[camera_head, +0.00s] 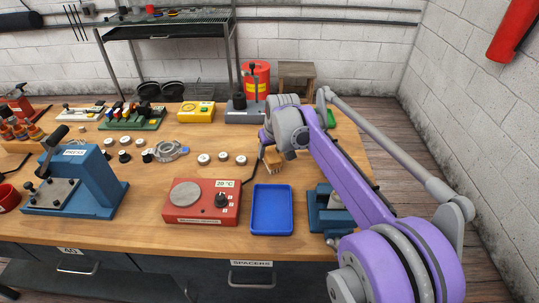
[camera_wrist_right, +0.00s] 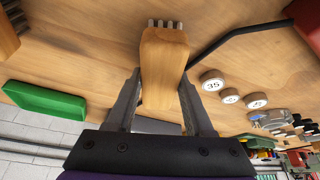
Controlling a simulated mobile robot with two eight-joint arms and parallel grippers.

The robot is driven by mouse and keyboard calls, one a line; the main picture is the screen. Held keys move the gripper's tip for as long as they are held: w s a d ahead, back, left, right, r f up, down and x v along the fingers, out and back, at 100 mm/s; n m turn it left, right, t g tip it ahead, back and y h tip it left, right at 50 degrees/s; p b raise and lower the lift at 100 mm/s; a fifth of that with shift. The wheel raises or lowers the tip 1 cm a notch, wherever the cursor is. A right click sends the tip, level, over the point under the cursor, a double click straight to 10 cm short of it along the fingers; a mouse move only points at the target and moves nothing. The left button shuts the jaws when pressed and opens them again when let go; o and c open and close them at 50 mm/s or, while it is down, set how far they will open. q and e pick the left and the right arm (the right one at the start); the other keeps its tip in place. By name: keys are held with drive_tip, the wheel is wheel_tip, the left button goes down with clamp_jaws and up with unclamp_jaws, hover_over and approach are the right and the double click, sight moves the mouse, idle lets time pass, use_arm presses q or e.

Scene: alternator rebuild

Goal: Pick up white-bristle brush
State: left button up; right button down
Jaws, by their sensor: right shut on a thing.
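A brush with a light wooden body (camera_wrist_right: 163,65) is between the two fingers of my right gripper (camera_wrist_right: 160,85), which is shut on it. Its short pale bristles (camera_wrist_right: 164,24) point away from the gripper, at the top of the right wrist view. In the head view the brush (camera_head: 273,160) shows below the right gripper (camera_head: 268,146), behind the blue tray. I cannot tell whether it is clear of the bench. My left gripper is not in view.
A blue tray (camera_head: 271,211) and a red hot plate (camera_head: 203,203) stand in front. Several round spacers (camera_head: 222,157) lie to the left. A black cable (camera_wrist_right: 235,35) runs close by the brush.

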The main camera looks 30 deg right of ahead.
sight(270, 150)
drive_tip(key=shift+r, duration=0.1)
wheel_tip(270, 150, up, 10)
drive_tip(key=shift+r+p, duration=0.2)
drive_tip(key=shift+p, duration=0.6)
drive_tip(key=c, duration=0.8)
unclamp_jaws()
drive_tip(key=shift+c, duration=0.2)
drive_tip(key=c, duration=0.6)
drive_tip(key=shift+s+f, duration=0.1)
drive_tip(key=shift+c, duration=0.2)
